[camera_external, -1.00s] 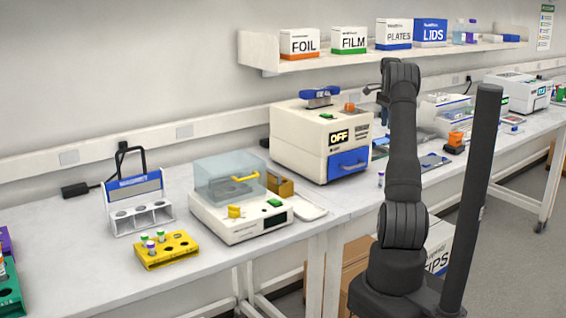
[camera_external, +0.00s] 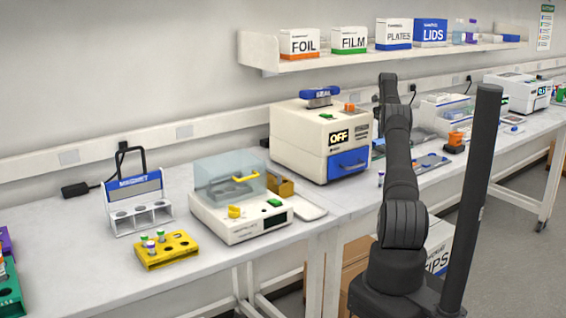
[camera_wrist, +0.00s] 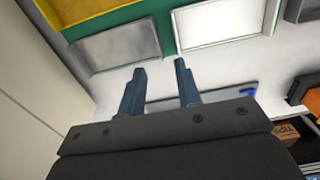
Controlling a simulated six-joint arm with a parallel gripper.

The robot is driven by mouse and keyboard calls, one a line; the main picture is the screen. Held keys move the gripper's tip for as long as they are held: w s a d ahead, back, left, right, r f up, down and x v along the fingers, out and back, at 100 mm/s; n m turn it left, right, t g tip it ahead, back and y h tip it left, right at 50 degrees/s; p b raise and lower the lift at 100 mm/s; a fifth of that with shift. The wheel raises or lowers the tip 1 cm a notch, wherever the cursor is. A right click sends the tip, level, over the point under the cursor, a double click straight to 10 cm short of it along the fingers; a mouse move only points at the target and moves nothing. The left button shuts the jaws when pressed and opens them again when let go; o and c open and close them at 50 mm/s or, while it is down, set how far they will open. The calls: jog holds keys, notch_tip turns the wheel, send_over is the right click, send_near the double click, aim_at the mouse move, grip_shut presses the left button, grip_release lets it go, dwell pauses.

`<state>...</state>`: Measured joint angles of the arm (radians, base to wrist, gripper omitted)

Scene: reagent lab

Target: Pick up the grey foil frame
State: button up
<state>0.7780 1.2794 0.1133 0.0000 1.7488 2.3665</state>
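In the wrist view a flat grey panel with a pale rim (camera_wrist: 116,46), which looks like the grey foil frame, lies beyond my fingertips, a little to the left. It borders a green and yellow holder. A whiter panel (camera_wrist: 222,22) lies to its right, framed in green. My gripper (camera_wrist: 160,67) is open, with two blue-grey fingers apart and nothing visible between them. The gap between fingertips and panel is hard to judge. In the external view my arm hides the gripper, and I cannot make out the foil frame.
A grey-blue plate with a blue mark (camera_wrist: 247,89) lies partly behind my fingers. An orange object (camera_wrist: 313,99) stands at the right. In the external view the cream sealer marked OFF (camera_external: 312,140) stands left of my arm, and the shelf (camera_external: 270,62) hangs above.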

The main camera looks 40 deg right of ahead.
notch_tip(320, 180, down, 6)
jog(key=shift+f, duration=0.1)
grip_shut()
dwell(0.4)
